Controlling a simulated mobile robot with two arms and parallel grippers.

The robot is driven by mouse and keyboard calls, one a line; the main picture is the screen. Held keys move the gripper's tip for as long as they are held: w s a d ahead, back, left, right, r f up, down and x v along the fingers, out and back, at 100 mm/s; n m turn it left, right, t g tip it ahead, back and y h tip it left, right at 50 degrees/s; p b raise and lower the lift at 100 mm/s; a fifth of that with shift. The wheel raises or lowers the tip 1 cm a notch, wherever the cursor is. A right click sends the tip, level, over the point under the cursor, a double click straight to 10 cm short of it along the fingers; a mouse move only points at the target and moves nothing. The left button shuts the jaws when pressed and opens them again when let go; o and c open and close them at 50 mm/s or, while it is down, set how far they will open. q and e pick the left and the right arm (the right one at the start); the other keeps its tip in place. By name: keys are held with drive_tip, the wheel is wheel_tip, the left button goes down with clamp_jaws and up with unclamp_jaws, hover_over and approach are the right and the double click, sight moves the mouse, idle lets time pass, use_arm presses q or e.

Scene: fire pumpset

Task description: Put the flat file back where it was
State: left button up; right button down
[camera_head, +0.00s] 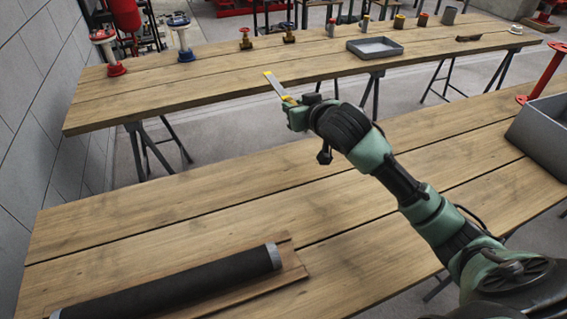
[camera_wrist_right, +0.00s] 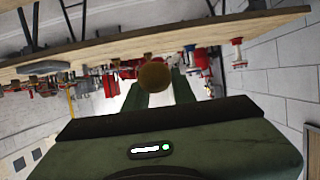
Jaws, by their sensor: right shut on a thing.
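My right gripper (camera_head: 298,108) is shut on the flat file, above the gap between the two benches. The file (camera_head: 278,86) shows as a thin grey strip with a yellow end, slanting up and left out of the jaws. In the right wrist view, a round brownish end (camera_wrist_right: 154,76), seemingly the file's, sits between the green fingers; the rest of the file is hidden there. A grey open tray (camera_head: 375,54) stands on the far bench and looks empty. My left gripper is not in view.
The far bench (camera_head: 230,75) carries red and blue hydrant-like parts, brass valves and several small cans along its back. The near bench (camera_head: 190,205) holds a black cylinder (camera_head: 185,285) on a board and a grey bin (camera_head: 545,135) at right. Its middle is clear.

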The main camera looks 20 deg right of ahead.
hover_over(294, 169)
wheel_tip(294, 169, down, 13)
drive_tip(key=shift+r+b, duration=0.15)
drive_tip(key=shift+b, duration=0.15)
drive_tip(key=shift+f, duration=2.65)
drive_tip(key=shift+f, duration=0.1)
drive_tip(key=shift+f+b, duration=0.5)
drive_tip(key=c, duration=1.2)
unclamp_jaws()
drive_tip(key=shift+o, duration=0.2)
